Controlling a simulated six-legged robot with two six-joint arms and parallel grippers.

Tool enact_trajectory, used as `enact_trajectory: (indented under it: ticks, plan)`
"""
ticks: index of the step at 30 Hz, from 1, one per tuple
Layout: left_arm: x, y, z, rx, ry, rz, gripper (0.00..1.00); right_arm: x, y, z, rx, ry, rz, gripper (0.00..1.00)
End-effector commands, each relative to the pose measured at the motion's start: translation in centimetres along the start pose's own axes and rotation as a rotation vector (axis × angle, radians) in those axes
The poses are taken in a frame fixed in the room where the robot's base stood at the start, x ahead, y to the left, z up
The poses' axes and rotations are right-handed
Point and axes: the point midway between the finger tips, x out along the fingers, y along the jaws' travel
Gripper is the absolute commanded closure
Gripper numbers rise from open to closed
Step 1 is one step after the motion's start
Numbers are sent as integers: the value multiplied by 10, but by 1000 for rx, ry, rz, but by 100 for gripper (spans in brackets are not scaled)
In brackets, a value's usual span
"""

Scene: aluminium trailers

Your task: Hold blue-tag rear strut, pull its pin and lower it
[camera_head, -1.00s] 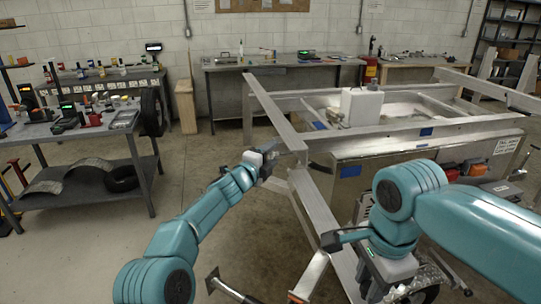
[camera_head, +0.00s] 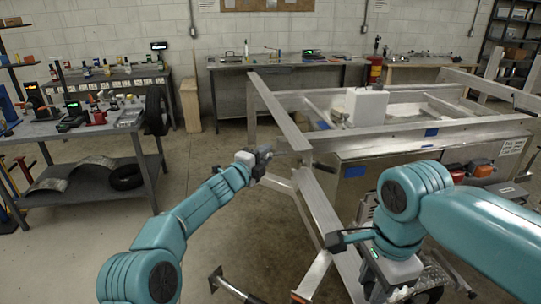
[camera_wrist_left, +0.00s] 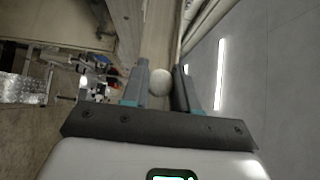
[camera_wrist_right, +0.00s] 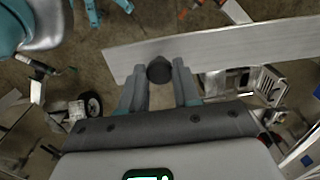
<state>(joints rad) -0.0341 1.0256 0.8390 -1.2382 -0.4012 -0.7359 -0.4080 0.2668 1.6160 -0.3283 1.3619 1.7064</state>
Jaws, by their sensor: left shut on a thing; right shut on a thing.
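Blue tags (camera_head: 355,172) mark the aluminium trailer frame in the head view; which one names the rear strut is not clear. My left gripper (camera_head: 266,154) is beside the upper end of a sloping metal bar (camera_head: 318,206). In the left wrist view it is shut on a pale round knob (camera_wrist_left: 160,82). I cannot tell whether this knob belongs to the pin. My right gripper (camera_head: 336,240) is lower, at the same bar. In the right wrist view it is shut on a dark round knob (camera_wrist_right: 160,70) at a light metal bar (camera_wrist_right: 225,48). The pin itself is not clearly visible.
The aluminium trailer (camera_head: 400,150) fills the right side, with a white box (camera_head: 366,106) on it. A bench with tools (camera_head: 75,130) stands at left. A wheel is partly hidden below my right arm. The floor between bench and trailer is mostly open.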

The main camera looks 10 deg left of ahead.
Motion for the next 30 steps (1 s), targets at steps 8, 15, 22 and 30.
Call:
enact_trajectory:
  ticks: [8, 15, 22, 30]
  plan:
    - [-1, 2, 4, 0, -7, 4, 49, -1, -1, -3, 3, 7, -6, 100]
    - [-1, 2, 3, 0, -4, 3, 47, -1, -1, -2, 2, 5, -5, 100]
    - [-8, 0, 3, -1, -2, 3, 47, -1, -1, -2, 2, 4, -4, 100]
    - [-47, 0, 3, -2, -5, 4, 47, 0, -1, -2, 2, 4, -4, 100]
